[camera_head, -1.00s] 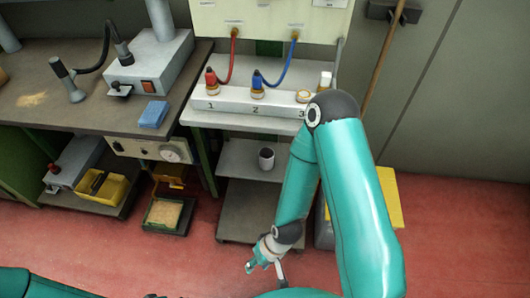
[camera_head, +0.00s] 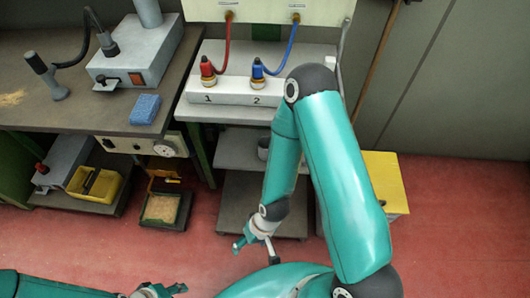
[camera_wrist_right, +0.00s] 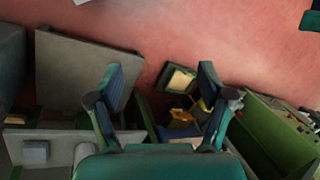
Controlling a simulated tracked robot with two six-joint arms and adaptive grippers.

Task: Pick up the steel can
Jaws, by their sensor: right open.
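The steel can (camera_head: 263,148) stands on the upper shelf of the stand below the numbered panel. My right arm covers part of it in the head view. My right gripper (camera_head: 255,249) is in front of and below the can in the picture, well apart from it. In the right wrist view its two fingers (camera_wrist_right: 160,75) are spread with nothing between them. I cannot pick out the can with certainty in that view. My left gripper (camera_head: 162,291) shows at the bottom edge of the head view, partly cut off, and its opening is unclear.
The shelf (camera_head: 232,150) holding the can sits above a lower grey platform (camera_head: 235,205). Left are a workbench with a blue sponge (camera_head: 144,109), a yellow bin (camera_head: 95,186) and a tray of granules (camera_head: 162,209). A yellow-topped box (camera_head: 385,182) stands right. Red floor is open in front.

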